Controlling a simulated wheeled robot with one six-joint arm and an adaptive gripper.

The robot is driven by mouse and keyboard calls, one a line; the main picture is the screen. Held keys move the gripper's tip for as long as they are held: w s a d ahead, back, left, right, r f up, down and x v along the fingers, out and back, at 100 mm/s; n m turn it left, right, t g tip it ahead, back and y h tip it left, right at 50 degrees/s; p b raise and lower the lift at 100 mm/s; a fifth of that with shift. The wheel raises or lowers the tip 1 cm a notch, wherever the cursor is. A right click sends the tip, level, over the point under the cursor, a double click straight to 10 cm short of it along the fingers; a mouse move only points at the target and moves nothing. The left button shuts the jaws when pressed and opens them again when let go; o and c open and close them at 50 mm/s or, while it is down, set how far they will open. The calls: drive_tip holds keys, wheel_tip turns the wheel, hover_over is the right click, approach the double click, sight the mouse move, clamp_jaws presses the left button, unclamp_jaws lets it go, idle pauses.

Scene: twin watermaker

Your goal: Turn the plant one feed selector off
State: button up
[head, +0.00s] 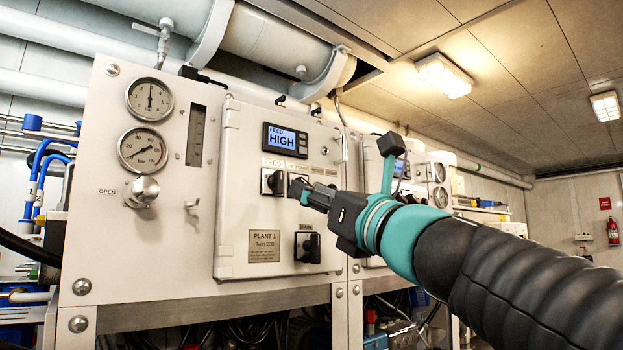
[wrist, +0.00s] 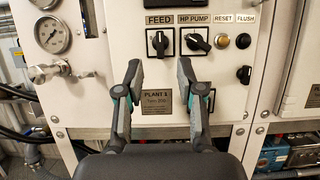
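The plant one feed selector (head: 267,182) is a black knob on a square plate under the FEED label. In the wrist view the feed selector (wrist: 159,43) shows its handle roughly upright. My gripper (head: 301,189) is in front of the panel, just right of the feed selector in the head view. In the wrist view my gripper (wrist: 158,66) is open and empty, its two fingers apart below the selector, one to each side. Contact with the knob is not visible. The display (head: 285,140) reads FEED HIGH.
The HP pump selector (wrist: 196,41) sits close right of the feed selector, its handle slanted. Reset (wrist: 220,41) and flush (wrist: 243,41) buttons are farther right. A MAIN switch (head: 307,247) is lower on the panel. Gauges (head: 142,149) and a valve knob (head: 141,191) are left.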

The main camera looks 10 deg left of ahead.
sight(282, 179)
drive_tip(key=p+x, duration=0.2)
drive_tip(key=x, duration=0.7)
drive_tip(key=shift+w+a, duration=0.15)
clamp_jaws()
